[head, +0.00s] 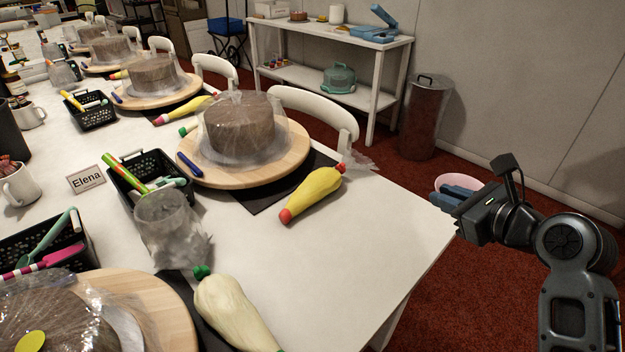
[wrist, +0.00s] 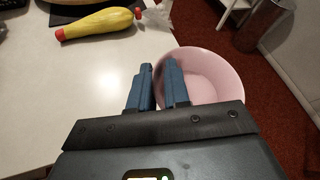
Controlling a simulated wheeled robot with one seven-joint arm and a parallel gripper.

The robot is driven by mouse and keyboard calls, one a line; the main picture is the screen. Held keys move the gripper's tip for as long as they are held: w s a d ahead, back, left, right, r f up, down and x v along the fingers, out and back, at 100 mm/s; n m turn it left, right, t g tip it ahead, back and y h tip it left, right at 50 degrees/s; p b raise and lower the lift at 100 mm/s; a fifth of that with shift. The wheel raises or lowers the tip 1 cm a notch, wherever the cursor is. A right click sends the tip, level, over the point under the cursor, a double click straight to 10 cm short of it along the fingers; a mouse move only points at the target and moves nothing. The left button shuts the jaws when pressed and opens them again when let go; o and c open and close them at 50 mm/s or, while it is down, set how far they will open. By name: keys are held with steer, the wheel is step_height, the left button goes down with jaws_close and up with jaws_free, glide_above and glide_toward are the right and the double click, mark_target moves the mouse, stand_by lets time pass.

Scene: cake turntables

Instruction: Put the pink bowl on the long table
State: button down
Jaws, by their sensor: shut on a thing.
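The pink bowl (wrist: 215,75) is held by its left rim in the wrist view, with one blue finger inside it and the other outside. My gripper (wrist: 160,80) is shut on that rim. In the head view most of the bowl (head: 458,181) is hidden behind my gripper (head: 447,200). The bowl is upright or nearly so, just off the right edge of the long table, over the red floor. The white long table (head: 350,240) fills the left and middle; it also shows in the wrist view (wrist: 70,95).
A yellow piping bag (head: 313,193) lies near the table's right part, beside a wrapped cake (head: 238,122) on a wooden turntable (head: 285,165). A pale piping bag (head: 232,312) lies at the front. Bare tabletop lies between these bags and the right edge. A bin (head: 426,118) stands by the wall.

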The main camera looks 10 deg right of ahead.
glide_above(374, 235)
step_height(374, 235, down, 7)
steer(key=shift+w+b, duration=0.1)
steer(key=shift+b, duration=0.35)
steer(key=shift+f+b, duration=0.4)
steer(key=shift+f, duration=1.55)
steer(key=shift+f, duration=0.1)
steer(key=c, duration=1.1)
jaws_free()
steer(key=p+v, duration=0.1)
steer(key=v, duration=1.1)
